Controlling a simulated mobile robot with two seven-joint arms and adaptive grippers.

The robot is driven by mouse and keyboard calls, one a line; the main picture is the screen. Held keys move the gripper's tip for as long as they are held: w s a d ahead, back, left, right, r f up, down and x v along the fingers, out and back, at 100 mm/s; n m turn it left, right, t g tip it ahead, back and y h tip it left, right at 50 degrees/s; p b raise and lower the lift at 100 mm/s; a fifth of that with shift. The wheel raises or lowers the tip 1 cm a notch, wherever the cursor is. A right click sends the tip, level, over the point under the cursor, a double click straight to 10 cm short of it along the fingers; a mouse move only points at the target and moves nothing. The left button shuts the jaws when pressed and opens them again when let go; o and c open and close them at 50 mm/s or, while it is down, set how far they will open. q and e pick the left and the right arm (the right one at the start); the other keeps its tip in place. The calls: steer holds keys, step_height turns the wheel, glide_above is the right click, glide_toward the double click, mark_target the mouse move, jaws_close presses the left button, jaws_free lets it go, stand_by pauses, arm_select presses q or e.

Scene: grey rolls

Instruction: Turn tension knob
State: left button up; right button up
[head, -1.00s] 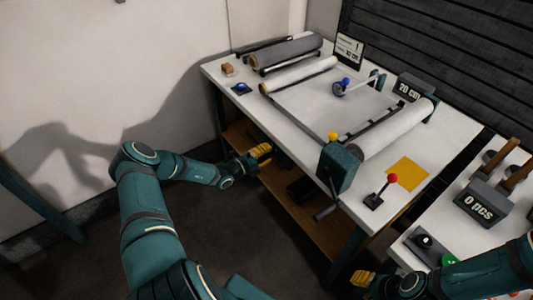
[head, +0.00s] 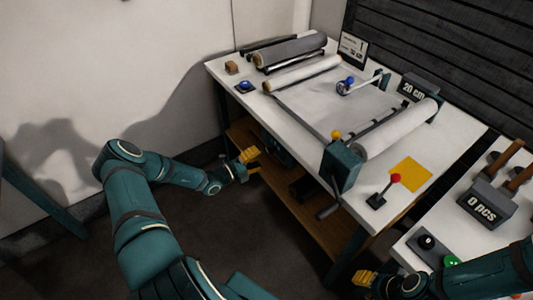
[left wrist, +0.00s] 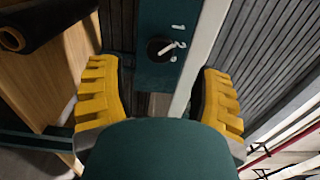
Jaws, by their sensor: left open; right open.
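The tension knob (left wrist: 160,48) is a round black dial with a white pointer, on a teal panel (left wrist: 150,74) in the left wrist view. White marks 1, 2 and 3 run beside it, and the pointer aims toward the 2. My left gripper (left wrist: 158,82) is open, its yellow fingers on either side of the knob in the picture, with the knob ahead of them and not touched. In the head view the left gripper (head: 250,163) is beside the table's left side, below its top; I cannot make out the knob there. My right gripper (head: 363,283) is open at the lower right.
The white worktable (head: 228,76) carries grey rolls (head: 290,50), a white roller (head: 402,128), a teal crank box (head: 341,167) and a red-tipped lever (head: 395,179). A wooden shelf (head: 300,213) lies below.

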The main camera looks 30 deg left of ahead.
arm_select(q)
steer(key=v, duration=0.6)
steer(key=shift+s, duration=0.1)
stand_by(0.3)
steer(key=s+d+f+m+g+h, duration=0.2)
steer(key=d+m+g+h, duration=0.45)
steer(key=d+m, duration=0.8)
steer(key=s+d+f+m+g+y, duration=0.2)
steer(key=s+d+m+g+y, duration=0.5)
steer(key=s+d+m+g, duration=0.9)
steer(key=r+m+t+y, duration=0.1)
steer(key=m+t, duration=0.1)
steer(key=m, duration=0.3)
steer(key=w+d+r+m+t, duration=0.1)
steer(key=r+m+t, duration=0.1)
steer(key=m, duration=0.4)
steer(key=w+r+m+t+y, duration=0.1)
steer(key=m+t, duration=0.2)
steer(key=m, duration=0.3)
steer(key=shift+w+d+r+m+t+y, duration=0.15)
steer(key=shift+d+r+m+t+y, duration=0.1)
steer(key=shift+d+r+y, duration=0.15)
